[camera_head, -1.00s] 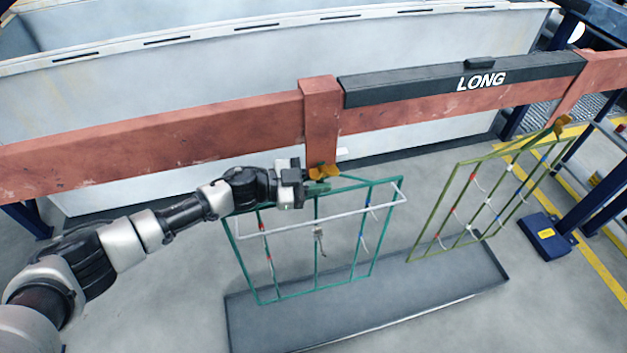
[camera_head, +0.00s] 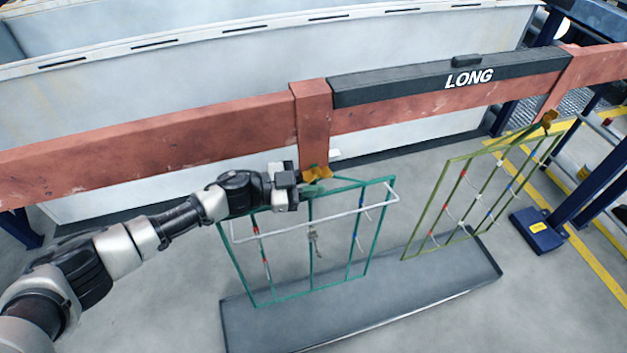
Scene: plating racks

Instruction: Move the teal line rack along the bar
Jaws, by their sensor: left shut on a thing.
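The teal line rack (camera_head: 370,258) is an open teal frame with a pale handle bar across its upper part and small red, blue and white clips. It hangs below the red-brown bar (camera_head: 215,131) at a brass-coloured hook by the bar's post, over a grey tray. My left gripper (camera_head: 297,187) is shut on the teal rack's top, just left of that hook. The exact grip point is partly hidden by the gripper body. My right gripper is not in view.
An olive rack (camera_head: 447,190) hangs to the right, with a gap between the racks. A black block marked LONG (camera_head: 400,86) sits on the bar. The grey tray (camera_head: 400,310) lies below.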

